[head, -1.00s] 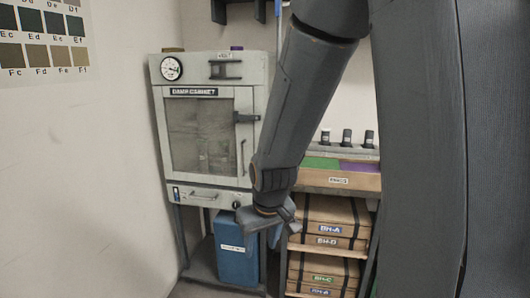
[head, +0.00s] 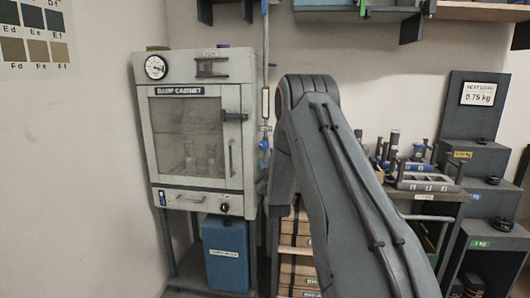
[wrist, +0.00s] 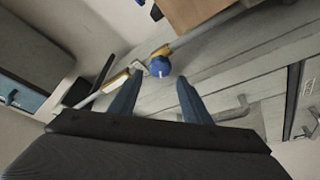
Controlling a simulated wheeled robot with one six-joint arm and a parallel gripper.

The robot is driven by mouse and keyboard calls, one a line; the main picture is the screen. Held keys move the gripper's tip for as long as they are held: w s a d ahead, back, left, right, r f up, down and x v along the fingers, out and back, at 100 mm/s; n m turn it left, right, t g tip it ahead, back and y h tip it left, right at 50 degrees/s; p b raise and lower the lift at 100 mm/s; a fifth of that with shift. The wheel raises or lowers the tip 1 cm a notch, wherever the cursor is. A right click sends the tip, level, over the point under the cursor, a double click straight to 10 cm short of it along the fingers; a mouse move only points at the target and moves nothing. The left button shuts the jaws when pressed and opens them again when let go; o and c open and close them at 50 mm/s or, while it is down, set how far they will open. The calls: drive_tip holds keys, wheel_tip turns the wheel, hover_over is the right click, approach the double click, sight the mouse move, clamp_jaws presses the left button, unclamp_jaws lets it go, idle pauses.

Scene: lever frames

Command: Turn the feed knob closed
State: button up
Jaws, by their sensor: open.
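A round blue knob (wrist: 160,67) with a white mark sits on a thin pipe (wrist: 205,30) in the wrist view; I take it for the feed knob, though no label is readable. In the head view a blue knob (head: 263,145) shows on the upright pipe (head: 265,60) along the cabinet's right side. My gripper (wrist: 157,90) is open, its two fingers apart and empty. The knob shows between and beyond the fingertips, apart from them as far as I can tell. My arm hides the gripper in the head view.
A bench with instruments (head: 425,185) and dark steps (head: 480,150) stand at the right.

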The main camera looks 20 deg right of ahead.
sight(264, 147)
drive_tip(key=shift+p+x, duration=0.3)
drive_tip(key=shift+x, duration=3.3)
drive_tip(key=c, duration=0.8)
drive_tip(key=m+b, duration=0.1)
drive_tip(key=m+h+b, duration=0.1)
drive_tip(key=shift+w+a+f+m+b, duration=0.2)
drive_tip(key=shift+f+m+b, duration=0.1)
drive_tip(key=shift+m+b, duration=0.1)
drive_tip(key=shift+s+r+m+h+b, duration=0.1)
drive_tip(key=shift+m+h+b, duration=0.8)
drive_tip(key=shift+m, duration=0.9)
drive_tip(key=o, duration=0.8)
drive_tip(key=shift+r+n+p, duration=0.1)
drive_tip(key=shift+n+p, duration=0.2)
drive_tip(key=shift+p, duration=0.05)
